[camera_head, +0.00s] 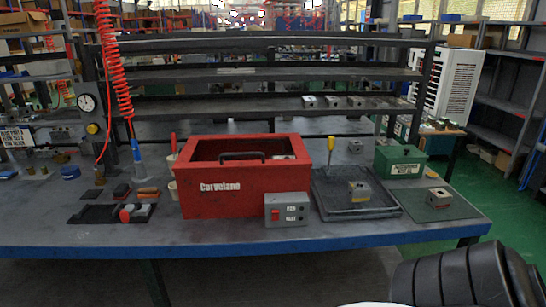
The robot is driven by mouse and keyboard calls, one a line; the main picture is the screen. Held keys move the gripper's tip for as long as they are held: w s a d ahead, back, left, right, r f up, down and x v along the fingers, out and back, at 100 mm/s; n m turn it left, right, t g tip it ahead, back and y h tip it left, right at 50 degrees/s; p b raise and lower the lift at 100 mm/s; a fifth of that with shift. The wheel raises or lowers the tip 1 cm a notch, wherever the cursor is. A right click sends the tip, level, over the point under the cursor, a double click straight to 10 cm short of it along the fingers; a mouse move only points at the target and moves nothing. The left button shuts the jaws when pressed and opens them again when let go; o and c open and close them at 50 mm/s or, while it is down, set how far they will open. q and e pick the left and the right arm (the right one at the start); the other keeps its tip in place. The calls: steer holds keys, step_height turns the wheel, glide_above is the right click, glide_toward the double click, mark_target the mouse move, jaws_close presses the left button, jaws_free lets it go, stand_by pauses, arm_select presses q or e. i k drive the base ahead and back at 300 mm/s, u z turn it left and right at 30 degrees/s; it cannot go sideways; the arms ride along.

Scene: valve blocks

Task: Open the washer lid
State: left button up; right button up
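The red washer (235,190) stands on the workbench a little left of centre, with white lettering on its front. Its red rim surrounds a recessed top, and a dark bar handle (242,155) crosses it near the front edge. I cannot tell whether the red surface inside the rim is the lid or the inner wall. A grey control box (287,209) with a red switch stands against its front right corner. Neither gripper is in view. A black ribbed part at the bottom right looks like my own arm.
Right of the washer are a black tray (345,209) with a valve block (359,191), a yellow-handled tool (331,146), a green box (400,161) and another block (438,197) on a mat. A red coiled hose (109,70) hangs left. The bench's front strip is clear.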

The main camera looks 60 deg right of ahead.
mark_target(183, 163)
steer(key=z, duration=1.15)
steer(key=i, duration=0.15)
steer(key=z, duration=0.2)
